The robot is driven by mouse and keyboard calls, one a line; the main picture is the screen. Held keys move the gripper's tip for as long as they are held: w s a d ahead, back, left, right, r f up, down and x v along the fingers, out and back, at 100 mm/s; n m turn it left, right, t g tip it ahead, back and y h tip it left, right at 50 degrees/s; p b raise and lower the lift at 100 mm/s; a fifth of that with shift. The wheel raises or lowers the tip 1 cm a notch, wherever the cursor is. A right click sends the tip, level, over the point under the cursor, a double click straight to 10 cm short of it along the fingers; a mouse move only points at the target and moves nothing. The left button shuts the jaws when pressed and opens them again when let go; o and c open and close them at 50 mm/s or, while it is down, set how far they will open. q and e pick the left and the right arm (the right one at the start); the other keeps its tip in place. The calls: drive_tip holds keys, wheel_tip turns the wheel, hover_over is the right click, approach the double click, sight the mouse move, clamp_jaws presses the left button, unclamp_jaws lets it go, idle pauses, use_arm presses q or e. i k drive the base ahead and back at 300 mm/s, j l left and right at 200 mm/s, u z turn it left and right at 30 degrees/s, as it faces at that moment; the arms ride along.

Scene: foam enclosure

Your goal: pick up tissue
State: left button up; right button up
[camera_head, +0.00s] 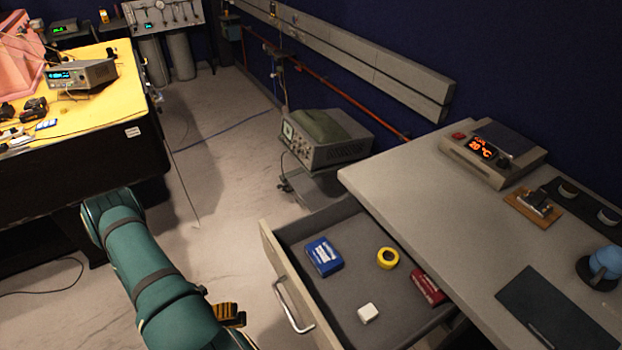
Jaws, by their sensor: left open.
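An open drawer (290,236) holds several small items. A blue box with white print (323,257) lies at its left. A small white block (368,313) lies near its front. Which of these is the tissue I cannot tell; none shows a clear tissue label. My teal left arm comes in from the bottom. Its gripper (230,314), with yellow-brown parts showing, is open, left of the drawer handle and apart from the items. Much of it is hidden behind the arm. My right gripper is not in view.
A yellow tape roll (388,258) and a red box (427,288) also lie in the drawer. The drawer's metal handle (290,305) sticks out at left. The grey desktop (420,190) overhangs at right. A yellow-topped bench (98,104) stands at left, with free floor between.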

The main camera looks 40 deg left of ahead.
sight(368, 312)
drive_tip(key=k, duration=1)
